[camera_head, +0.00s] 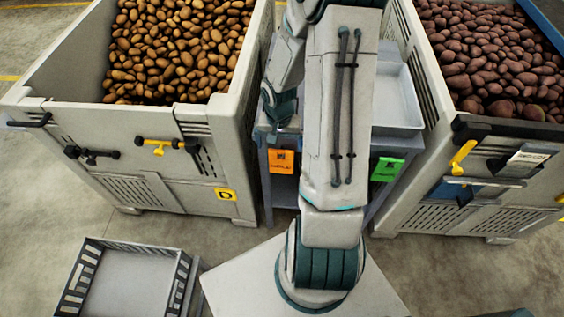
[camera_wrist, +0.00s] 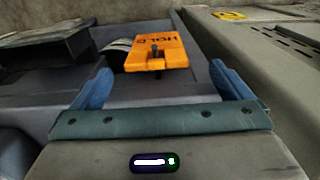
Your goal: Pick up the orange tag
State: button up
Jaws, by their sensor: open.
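The orange tag (camera_head: 281,161) hangs at the front edge of the grey stand between the two big bins, left of my arm in the head view. In the wrist view the orange tag (camera_wrist: 157,52) shows dark lettering and a dark peg or hook at its middle. My gripper (camera_wrist: 162,82) is open, with its two blue fingers apart. The tag lies ahead of the fingers, between their lines, and nothing is seen between the fingertips.
A green tag (camera_head: 386,169) hangs right of my arm. A bin of brown potatoes (camera_head: 150,185) stands left, a bin of reddish potatoes (camera_head: 480,200) right. A black-sided crate (camera_head: 80,278) is on the floor at lower left. A grey bin wall (camera_wrist: 262,62) runs close on the right in the wrist view.

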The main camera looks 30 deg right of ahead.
aim_at(281, 151)
jog(key=shift+s+d+f, duration=0.1)
jog(key=shift+d+f, duration=0.05)
jog(key=shift+f, duration=1.15)
jog(key=shift+d+f, duration=0.1)
jog(key=shift+f, duration=1.15)
jog(key=c, duration=1.3)
jog(key=shift+r, duration=0.15)
